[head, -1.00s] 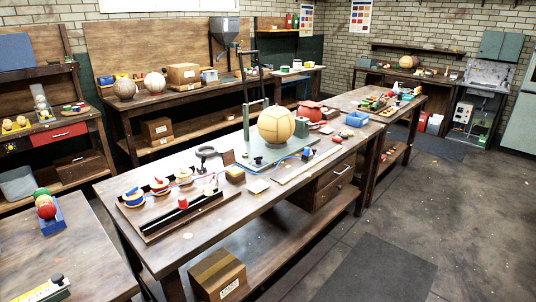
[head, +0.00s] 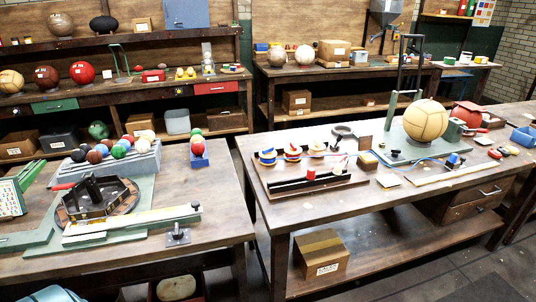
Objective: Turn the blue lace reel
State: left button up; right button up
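The blue lace reel (head: 267,156) stands at the left end of a dark wooden rack (head: 312,184) on the right-hand workbench. It shows blue and yellow parts, with some white. A red reel (head: 292,151) and a cream reel (head: 316,148) stand in a row to its right. A thin blue lace (head: 408,158) runs across the bench towards a blue piece at the right, passing near the tan ball; where it starts is too small to tell. Neither of my grippers is in view.
The right-hand workbench (head: 350,207) also holds a large tan ball (head: 425,119) on a green stand. The left-hand bench (head: 215,231) carries a round dark fixture (head: 97,197) and a rack of coloured balls. A gap separates the benches.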

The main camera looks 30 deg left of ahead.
aim_at(267, 155)
jog(key=i+u, duration=0.1)
jog(key=u, duration=0.25)
jog(key=l+u, duration=0.15)
jog(key=u, duration=0.2)
jog(key=i+l+u, duration=0.15)
jog(key=u, duration=0.2)
